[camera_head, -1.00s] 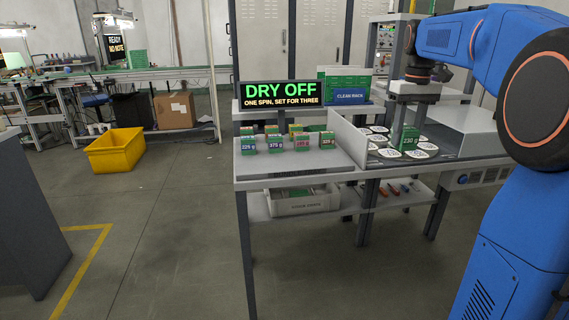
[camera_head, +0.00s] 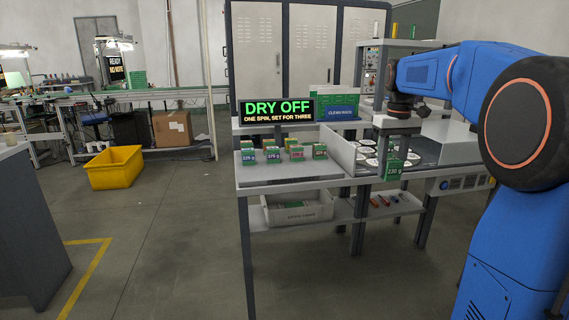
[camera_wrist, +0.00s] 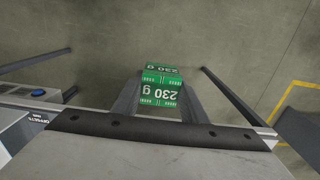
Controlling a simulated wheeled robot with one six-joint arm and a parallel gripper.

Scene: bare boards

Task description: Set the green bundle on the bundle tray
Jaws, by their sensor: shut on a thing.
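My gripper (camera_head: 394,158) points down and is shut on a green bundle (camera_head: 394,172) marked 230 g. The bundle hangs upright in front of the bench's front edge, right of the tray area. In the wrist view the green bundle (camera_wrist: 160,88) sits between the two grey fingers, with floor behind it. A light grey tray surface (camera_head: 292,174) on the left of the bench carries several small green bundles (camera_head: 273,155) in a row at its back; its front lettering is too small to read. Labels there differ, one being red.
A low grey wall (camera_head: 338,152) separates the tray surface from several white discs (camera_head: 366,151). A white bin (camera_head: 297,209) sits on the shelf below. The tray surface's front part is clear.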

